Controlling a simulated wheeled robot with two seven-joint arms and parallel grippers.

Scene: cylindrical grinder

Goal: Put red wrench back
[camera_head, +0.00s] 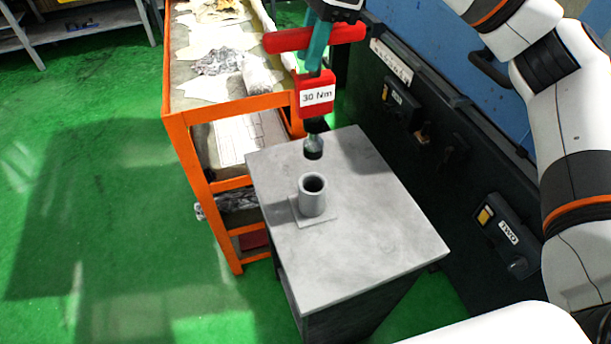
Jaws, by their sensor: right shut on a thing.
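The red wrench (316,37) has a red cross handle, a red block with a white "30 Nm" label, and a dark tip. It hangs roughly upright, tip down. My right gripper (317,45), with teal fingers, is shut on it near the handle at the top of the view. The tip looks above the grey table and behind a grey tube holder (313,199), apart from it. The holder is a short upright tube on a square base, its opening empty. My left gripper is not in view.
The holder stands on a grey-topped table (376,232) with free room around it. An orange shelf (187,145) with papers and wrapped items stands at the left. A dark machine panel (447,150) with handles borders the right. The green floor at left is clear.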

